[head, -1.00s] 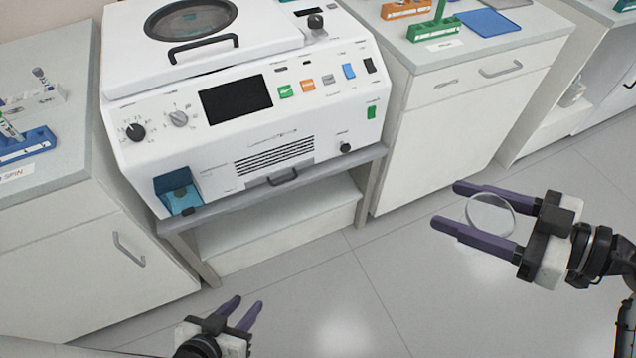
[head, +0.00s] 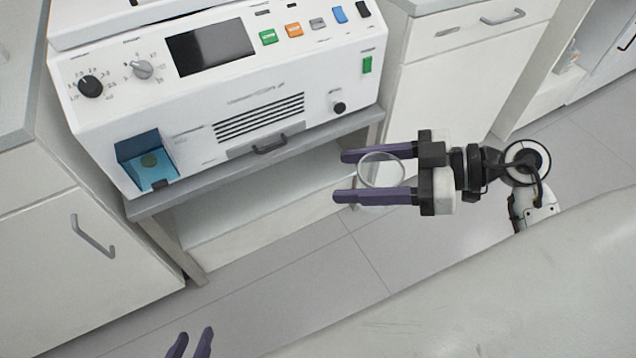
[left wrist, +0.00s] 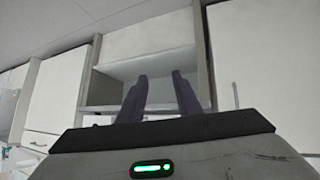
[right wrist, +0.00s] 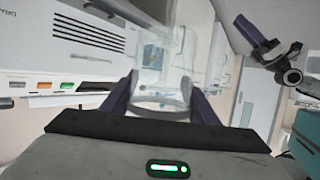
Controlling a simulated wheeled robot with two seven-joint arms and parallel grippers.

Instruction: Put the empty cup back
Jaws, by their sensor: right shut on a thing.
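A clear, see-through cup (head: 381,170) is held between the two purple fingers of my right gripper (head: 375,172), in front of the white machine and above the floor. In the right wrist view the cup (right wrist: 160,85) stands between the fingers and looks empty, though glare blurs its inside. My left gripper (head: 190,345) shows only its fingertips at the bottom edge of the head view. Its fingers are apart with nothing between them in the left wrist view (left wrist: 160,95).
The white machine (head: 290,60) on a grey stand (head: 300,140) has a blue recess (head: 145,160) at its lower left front. White cabinets (head: 70,250) stand on both sides. A pale surface (head: 480,290) fills the lower right. Open floor (head: 320,265) lies between.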

